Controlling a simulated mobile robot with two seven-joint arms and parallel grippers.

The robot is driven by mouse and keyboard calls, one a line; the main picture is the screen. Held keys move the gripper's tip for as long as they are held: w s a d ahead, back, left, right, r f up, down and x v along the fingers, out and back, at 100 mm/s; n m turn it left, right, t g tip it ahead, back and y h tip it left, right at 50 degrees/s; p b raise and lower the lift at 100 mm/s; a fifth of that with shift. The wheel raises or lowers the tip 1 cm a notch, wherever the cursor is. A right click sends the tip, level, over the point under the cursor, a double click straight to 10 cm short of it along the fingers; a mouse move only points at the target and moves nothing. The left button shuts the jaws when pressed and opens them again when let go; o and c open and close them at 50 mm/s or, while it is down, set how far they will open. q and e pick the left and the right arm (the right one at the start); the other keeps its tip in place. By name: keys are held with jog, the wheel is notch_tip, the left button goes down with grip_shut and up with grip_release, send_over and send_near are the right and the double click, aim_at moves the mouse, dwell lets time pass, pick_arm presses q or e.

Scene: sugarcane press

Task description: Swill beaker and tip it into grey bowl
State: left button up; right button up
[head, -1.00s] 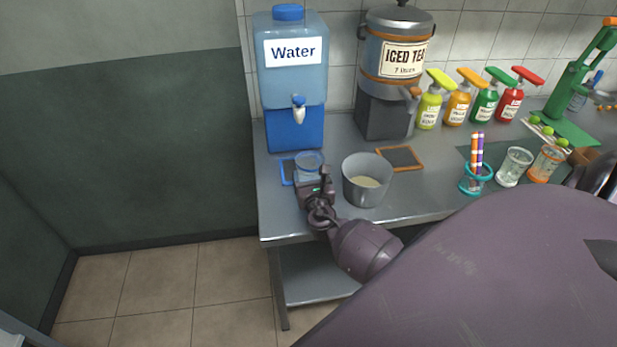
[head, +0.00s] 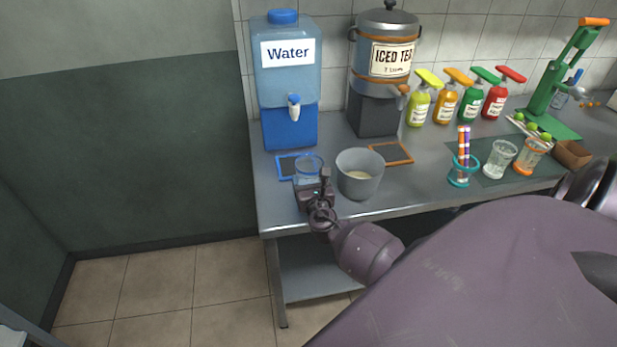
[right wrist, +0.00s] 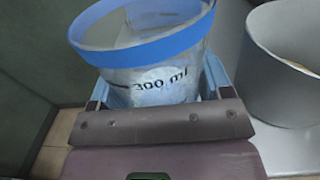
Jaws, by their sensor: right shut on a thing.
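The beaker (head: 308,167) is clear with a blue rim and stands roughly upright in my right gripper (head: 312,182), in front of the water dispenser. In the right wrist view the beaker (right wrist: 155,85) shows a "300 ml" mark, and the gripper (right wrist: 160,100) is shut around it. How much liquid it holds is not clear. The grey bowl (head: 360,182) stands on the counter just right of the beaker, with something pale yellowish inside. The bowl also shows at the right edge of the right wrist view (right wrist: 275,85). My left gripper is not in view.
The blue water dispenser (head: 288,90) and iced tea urn (head: 378,85) stand behind. The counter's front edge (head: 400,205) is close.

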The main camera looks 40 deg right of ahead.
jog(key=shift+s+a, duration=0.1)
jog(key=shift+s, duration=0.15)
